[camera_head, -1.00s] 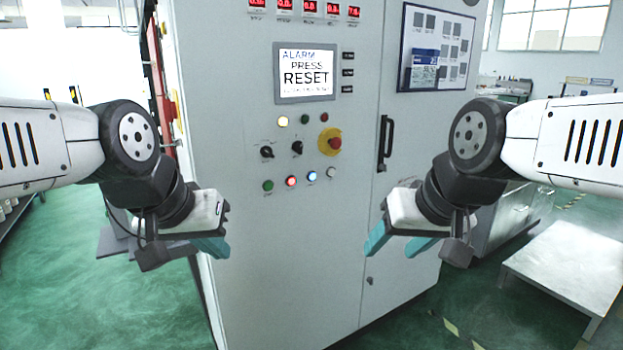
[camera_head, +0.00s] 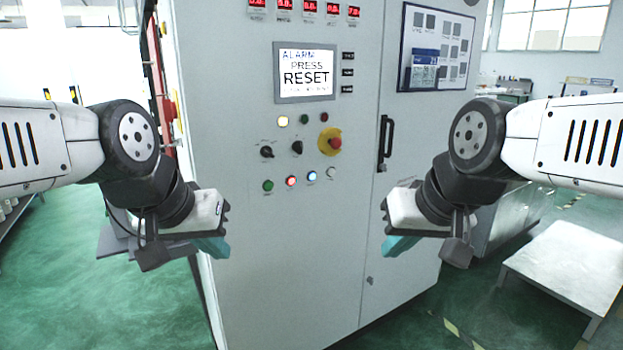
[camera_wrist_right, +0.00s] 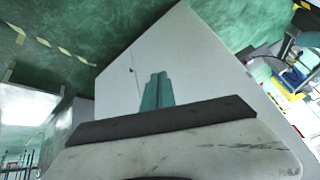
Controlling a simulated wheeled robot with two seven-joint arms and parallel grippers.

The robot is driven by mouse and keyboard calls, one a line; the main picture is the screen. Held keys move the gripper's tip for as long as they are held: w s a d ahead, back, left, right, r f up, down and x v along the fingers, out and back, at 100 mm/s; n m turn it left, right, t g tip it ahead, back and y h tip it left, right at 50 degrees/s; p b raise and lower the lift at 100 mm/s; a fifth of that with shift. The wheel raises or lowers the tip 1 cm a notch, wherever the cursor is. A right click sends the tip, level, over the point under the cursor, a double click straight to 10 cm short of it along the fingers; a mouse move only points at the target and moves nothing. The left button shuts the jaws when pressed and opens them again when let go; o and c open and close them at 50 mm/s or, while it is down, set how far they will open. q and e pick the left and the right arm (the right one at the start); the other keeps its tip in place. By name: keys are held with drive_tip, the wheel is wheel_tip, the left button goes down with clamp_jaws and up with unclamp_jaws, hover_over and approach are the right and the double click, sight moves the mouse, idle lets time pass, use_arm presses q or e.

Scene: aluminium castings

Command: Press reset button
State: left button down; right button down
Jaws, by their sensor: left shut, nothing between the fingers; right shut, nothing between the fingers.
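The grey control cabinet (camera_head: 230,290) stands in front of me, its screen (camera_head: 305,78) reading "ALARM PRESS RESET". A lower row on its door holds a green button (camera_head: 268,185), a red button (camera_head: 291,181), a lit blue button (camera_head: 312,176) and a white button (camera_head: 331,172). Their labels are too small to read. My left gripper (camera_head: 214,247) is shut and empty, below and left of the row. My right gripper (camera_head: 398,249) is shut and empty, below and right of it. Its teal fingers lie together in the right wrist view (camera_wrist_right: 157,91).
Above the row are two black rotary switches (camera_head: 297,147), a red emergency stop (camera_head: 335,142) on a yellow disc, and small lamps (camera_head: 304,119). A black door handle (camera_head: 386,142) sticks out on the right. A low grey platform (camera_head: 565,262) stands at right.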

sight(312, 176)
idle(0.8)
drive_tip(key=w+a+f+m+t, duration=0.1)
drive_tip(key=w+a+f, duration=0.1)
drive_tip(key=w, duration=1.5)
drive_tip(key=w+a+f+m+t+y, duration=0.1)
drive_tip(key=w+a+f+m, duration=0.1)
drive_tip(key=w, duration=1.6)
drive_tip(key=shift+w+a+f, duration=0.35)
drive_tip(key=shift+a+f, duration=0.4)
drive_tip(key=shift+f, duration=0.15)
drive_tip(key=shift+w+a, duration=0.75)
drive_tip(key=shift+w, duration=0.5)
drive_tip(key=shift+w+a, duration=0.7)
drive_tip(key=shift+w, duration=0.6)
drive_tip(key=shift+w+a, duration=0.75)
drive_tip(key=shift+w, duration=0.5)
drive_tip(key=shift+w+a, duration=0.1)
drive_tip(key=shift+w+a, duration=0.15)
drive_tip(key=shift+w, duration=0.1)
